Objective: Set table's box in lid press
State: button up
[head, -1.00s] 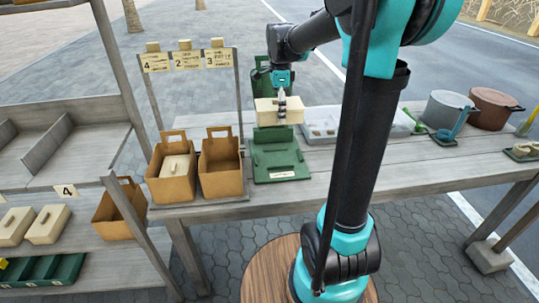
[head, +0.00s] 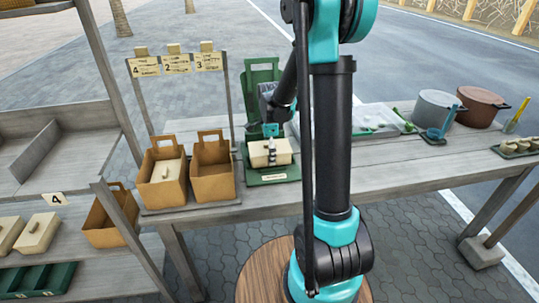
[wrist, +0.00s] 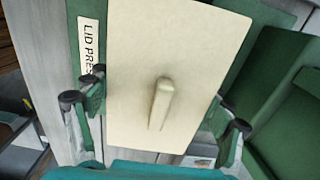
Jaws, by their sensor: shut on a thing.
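My gripper (head: 271,148) is shut on a cream lidded box (head: 258,155), one finger on each side. The wrist view shows the box (wrist: 140,50) from above, its lid on and its peg handle upright. The box is over the base of the green lid press (head: 272,179), roughly level; whether it touches the base I cannot tell. The press's tall green back plate (head: 262,76) stands behind, partly hidden by my arm. The press label (wrist: 88,48) reads "LID PRES", the rest cut off, beside the box.
Two brown carriers (head: 212,172) stand left of the press, the left one holding a cream box (head: 166,170). Numbered cards (head: 177,63) stand behind them. Pots (head: 479,107) and a tray of small pieces (head: 517,146) are at the right. A shelf at the left holds more boxes (head: 40,232).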

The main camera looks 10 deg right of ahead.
jog(key=shift+f, duration=0.4)
jog(key=o, duration=1.2)
jog(key=shift+f, duration=0.1)
